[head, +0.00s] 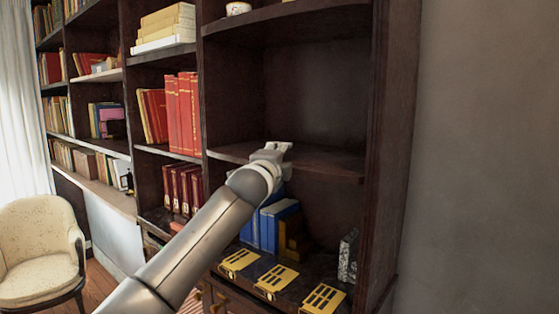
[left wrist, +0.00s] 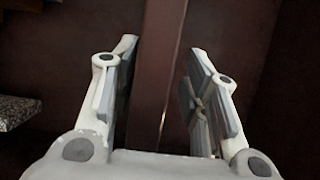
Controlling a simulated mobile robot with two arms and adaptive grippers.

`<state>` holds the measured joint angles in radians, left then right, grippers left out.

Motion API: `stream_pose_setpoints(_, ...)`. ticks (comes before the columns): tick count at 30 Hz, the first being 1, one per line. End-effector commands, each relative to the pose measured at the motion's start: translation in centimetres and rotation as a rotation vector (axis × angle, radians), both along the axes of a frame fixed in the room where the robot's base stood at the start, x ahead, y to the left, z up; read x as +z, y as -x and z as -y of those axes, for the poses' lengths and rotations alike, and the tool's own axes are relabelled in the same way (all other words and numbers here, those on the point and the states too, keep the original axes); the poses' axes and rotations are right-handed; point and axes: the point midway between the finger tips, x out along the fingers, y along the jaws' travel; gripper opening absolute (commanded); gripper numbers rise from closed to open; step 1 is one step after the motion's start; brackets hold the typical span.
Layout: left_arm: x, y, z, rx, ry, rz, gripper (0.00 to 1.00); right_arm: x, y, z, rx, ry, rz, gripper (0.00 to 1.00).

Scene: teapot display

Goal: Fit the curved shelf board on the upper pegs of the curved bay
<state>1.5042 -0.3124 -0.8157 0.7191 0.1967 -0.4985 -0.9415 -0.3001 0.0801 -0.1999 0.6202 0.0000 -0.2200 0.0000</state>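The curved shelf board (head: 325,162) is dark brown and lies across the right-hand bay (head: 310,95) at mid height. I cannot tell whether it rests on pegs; no pegs show. My left gripper (head: 273,152) is at the board's front edge and hides part of it. In the left wrist view the fingers (left wrist: 162,85) stand apart, open. A dark reddish strip (left wrist: 160,70), apparently the board's front edge, runs between them, with a gap on each side. My right gripper is out of view.
Below the board are blue books (head: 278,225), a speckled grey block (head: 348,256) and yellow cards (head: 278,277) on the ledge. A small bowl (head: 238,8) stands on the shelf above. A cream chair (head: 38,245) stands at left.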

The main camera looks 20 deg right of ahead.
Motion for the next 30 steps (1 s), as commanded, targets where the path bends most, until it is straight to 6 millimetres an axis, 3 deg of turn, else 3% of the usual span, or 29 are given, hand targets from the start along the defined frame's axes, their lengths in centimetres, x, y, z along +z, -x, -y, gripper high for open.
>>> stream_pose_setpoints(13,-0.5,0.6,-0.5,0.002,-0.002,-0.008,0.41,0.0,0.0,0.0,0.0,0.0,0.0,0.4)
stream_pose_setpoints(30,-0.4,4.9,-3.0,0.0,-0.001,-0.003,0.41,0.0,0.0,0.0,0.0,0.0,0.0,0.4)
